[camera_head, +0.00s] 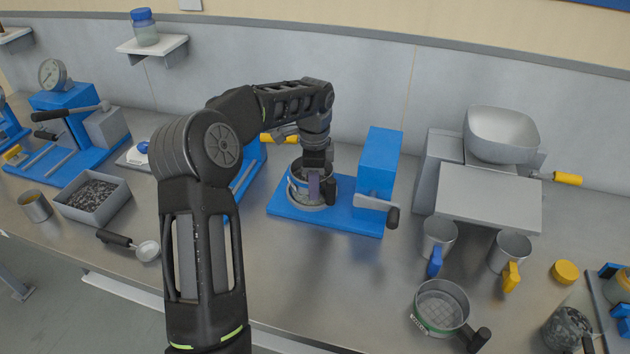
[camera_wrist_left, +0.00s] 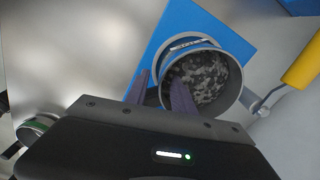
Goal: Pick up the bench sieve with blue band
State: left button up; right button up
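The bench sieve with the blue band (camera_head: 297,188) sits on a blue base plate of a bench device at the middle of the bench. In the left wrist view the sieve (camera_wrist_left: 228,83) is round and metal, with grey grains inside. My left gripper (camera_head: 321,188) comes down over its near right side in the head view. In the left wrist view its fingers (camera_wrist_left: 158,92) are apart, one inside the sieve and one outside, with the wall between them. A gap shows beside the outer finger. My right gripper is out of view.
A blue block with a crank (camera_head: 379,165) stands just right of the sieve. A green-banded sieve (camera_head: 440,307) lies at front right, near two metal mugs, one with a blue handle (camera_head: 438,240). A tray of dark grains (camera_head: 92,197) stands left. The bench front centre is clear.

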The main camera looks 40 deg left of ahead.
pick_arm(q)
jog(key=shift+c, duration=0.3)
grip_shut()
dwell(1.1)
